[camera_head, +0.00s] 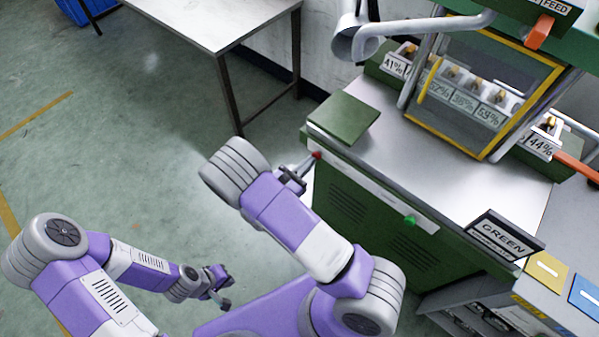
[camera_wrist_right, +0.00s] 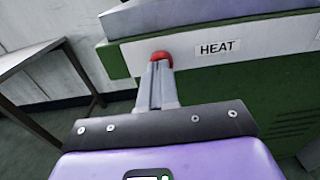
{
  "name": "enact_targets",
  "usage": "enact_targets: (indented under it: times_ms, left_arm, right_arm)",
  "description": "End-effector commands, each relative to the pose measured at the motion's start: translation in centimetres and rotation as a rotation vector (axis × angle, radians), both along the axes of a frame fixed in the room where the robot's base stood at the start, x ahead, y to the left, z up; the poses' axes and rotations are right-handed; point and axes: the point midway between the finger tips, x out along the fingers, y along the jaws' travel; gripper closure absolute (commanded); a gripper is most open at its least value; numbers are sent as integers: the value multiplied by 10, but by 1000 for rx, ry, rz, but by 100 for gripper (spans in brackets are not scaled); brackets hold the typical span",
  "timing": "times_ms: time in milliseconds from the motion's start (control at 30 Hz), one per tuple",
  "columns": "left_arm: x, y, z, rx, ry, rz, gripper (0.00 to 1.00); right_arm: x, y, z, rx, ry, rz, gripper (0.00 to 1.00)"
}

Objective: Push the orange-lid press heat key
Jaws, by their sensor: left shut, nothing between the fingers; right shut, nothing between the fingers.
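The red heat key (camera_head: 317,155) sits on the pale front strip of the green press cabinet (camera_head: 345,205), near its left corner. In the right wrist view the red key (camera_wrist_right: 161,56) is just left of a white HEAT label (camera_wrist_right: 218,48). My right gripper (camera_head: 306,166) is shut and empty, its tips at the key. In the wrist view the right gripper's closed fingers (camera_wrist_right: 158,70) overlap the key's lower part; I cannot tell whether they press it. My left gripper (camera_head: 224,300) is shut and empty, low above the floor at lower left, away from the cabinet.
A green key (camera_head: 410,220) is further right on the same strip. A green block (camera_head: 344,117) lies on the cabinet top. A yellow-framed guard (camera_head: 485,80) and orange handles (camera_head: 537,32) stand behind. A table (camera_head: 215,18) stands at back left.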

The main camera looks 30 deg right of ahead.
Motion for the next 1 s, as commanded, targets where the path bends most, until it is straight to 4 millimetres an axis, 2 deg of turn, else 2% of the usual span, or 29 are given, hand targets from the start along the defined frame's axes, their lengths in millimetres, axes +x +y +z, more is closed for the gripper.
enact_targets:
  times_ms: [367,633,867,1000]
  left_arm:
    - [0,0,0,0,0,0,100]
    - [0,0,7,0,0,0,100]
    - [0,0,6,0,0,0,100]
    - [0,0,6,0,0,0,100]
  right_arm:
    - [1,-3,0,0,1,0,100]
    - [10,-25,1,-1,1,-3,100]
    - [10,-27,1,-1,-2,-6,100]
    - [9,-23,1,-1,-3,-4,100]
